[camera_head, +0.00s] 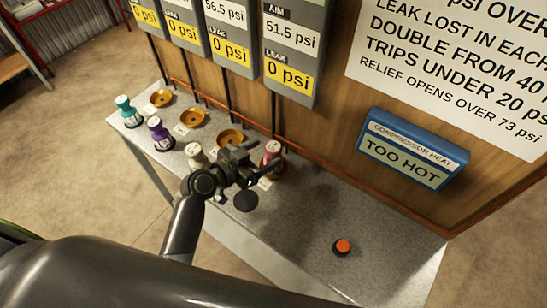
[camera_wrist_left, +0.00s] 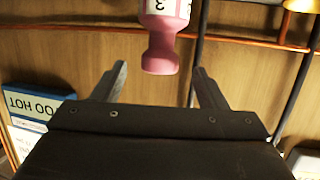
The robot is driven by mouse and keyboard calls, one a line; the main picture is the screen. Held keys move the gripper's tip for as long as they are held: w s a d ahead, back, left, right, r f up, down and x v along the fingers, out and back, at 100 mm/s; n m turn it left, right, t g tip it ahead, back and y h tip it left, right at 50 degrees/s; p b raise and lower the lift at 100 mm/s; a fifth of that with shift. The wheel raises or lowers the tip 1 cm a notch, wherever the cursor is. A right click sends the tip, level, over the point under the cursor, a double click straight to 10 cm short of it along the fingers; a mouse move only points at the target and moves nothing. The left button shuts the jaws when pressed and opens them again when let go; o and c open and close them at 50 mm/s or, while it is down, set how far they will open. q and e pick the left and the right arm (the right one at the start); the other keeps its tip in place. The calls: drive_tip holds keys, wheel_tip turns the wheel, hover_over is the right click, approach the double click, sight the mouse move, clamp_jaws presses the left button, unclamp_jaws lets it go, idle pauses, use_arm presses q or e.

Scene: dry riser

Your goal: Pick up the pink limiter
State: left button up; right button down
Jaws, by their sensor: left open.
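The pink limiter (camera_head: 272,150) stands at the right end of the row on the grey bench, partly covered by my left gripper (camera_head: 250,166). In the left wrist view, which is upside down, the pink limiter (camera_wrist_left: 162,48) shows its flared pink end and a white label with a "3". My left gripper (camera_wrist_left: 160,68) is open, with one finger on each side of the limiter's flared end and a visible gap to each. The limiter's foot is hidden in the head view. My right gripper is not in view.
Teal (camera_head: 126,110), purple (camera_head: 160,134) and cream (camera_head: 197,158) limiters stand to the left. Brass dishes (camera_head: 193,118) lie behind them. Gauges (camera_head: 292,45) and a blue "TOO HOT" box (camera_head: 412,150) are on the wall. An orange button (camera_head: 343,246) is on the otherwise clear right side.

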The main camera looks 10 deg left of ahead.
sight(278, 146)
use_arm(q)
drive_tip(key=shift+w+d+f, duration=0.2)
drive_tip(key=shift+w+d, duration=0.15)
drive_tip(key=shift+w, duration=0.1)
drive_tip(key=shift+w+d+f+p, duration=0.15)
drive_tip(key=shift+w+d+p, duration=0.25)
drive_tip(key=shift+w+p, duration=0.2)
drive_tip(key=shift+p+x, duration=0.55)
drive_tip(key=shift+x, duration=1.35)
drive_tip(key=shift+a+f, duration=0.1)
drive_tip(key=shift+f, duration=0.1)
clamp_jaws()
